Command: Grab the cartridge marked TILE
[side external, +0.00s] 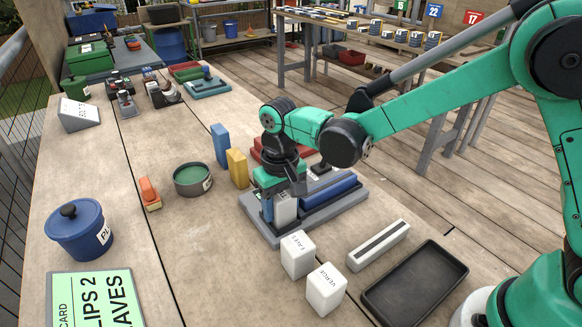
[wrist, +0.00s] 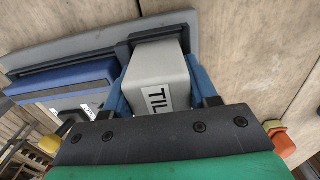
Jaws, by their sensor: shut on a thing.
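The cartridge marked TILE (wrist: 160,75) is a pale grey block with a white label; only "TIL" can be read in the wrist view. My gripper (wrist: 160,92) is shut on it, with a blue finger against each side. In the side view the cartridge (side external: 285,208) is upright between the fingers of my gripper (side external: 283,200), at the left end of a grey device (side external: 320,219) with a long blue block (side external: 327,196). A black bracket (wrist: 125,48) stands beside the cartridge. I cannot tell whether the cartridge is seated or raised.
Two white cartridges, EAVES (side external: 298,255) and VERGE (side external: 326,290), stand in front of the device. A slotted white bar (side external: 378,244) and an empty black tray (side external: 415,284) lie to the right. Yellow (side external: 237,168) and blue (side external: 220,145) blocks and a green tin (side external: 192,179) stand to the left.

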